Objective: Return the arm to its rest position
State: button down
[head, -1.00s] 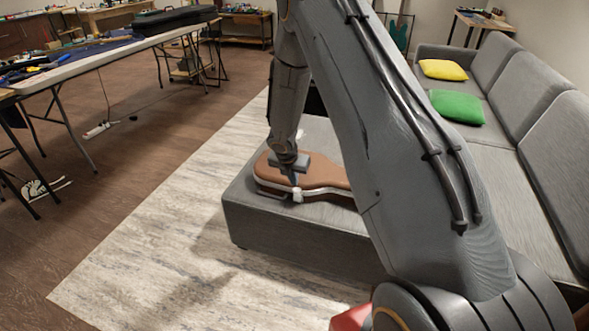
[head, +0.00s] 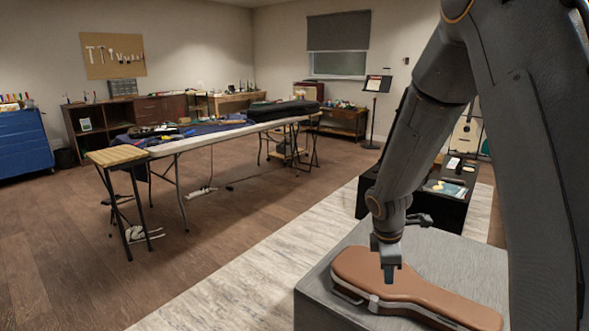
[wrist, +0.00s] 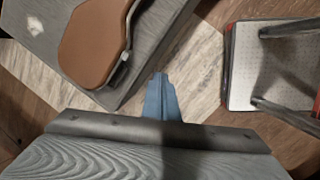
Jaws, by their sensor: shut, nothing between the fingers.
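My gripper (head: 388,274) hangs from my arm in the head view, in front of and over the brown guitar case. It is shut and holds nothing; its closed fingers also show in the wrist view (wrist: 160,97). The brown guitar case (head: 412,287) lies closed on the grey sofa seat (head: 318,285). In the wrist view the case's rounded end (wrist: 92,45) is to the upper left of the fingers, with a gap between them.
A long work table (head: 180,146) with tools and a black case stands at left. A low black table (head: 447,205) is behind the sofa seat. In the wrist view a light-topped stool or step (wrist: 243,85) is at right. Open wood floor lies at left.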

jog(key=s+a+r+m+p, duration=0.1)
jog(key=s+a+r+m, duration=0.1)
jog(key=s+m, duration=0.3)
jog(key=s+a+r+m+g+y, duration=0.1)
jog(key=s+r+m, duration=0.4)
jog(key=s, duration=0.5)
jog(key=s+a+r+m+y+p, duration=0.1)
jog(key=s+a+r+m, duration=0.2)
jog(key=s, duration=0.5)
jog(key=r+m, duration=0.1)
jog(key=m, duration=0.1)
jog(key=shift+m+g+p, duration=0.3)
jog(key=shift+g+p, duration=0.05)
jog(key=shift+g, duration=0.05)
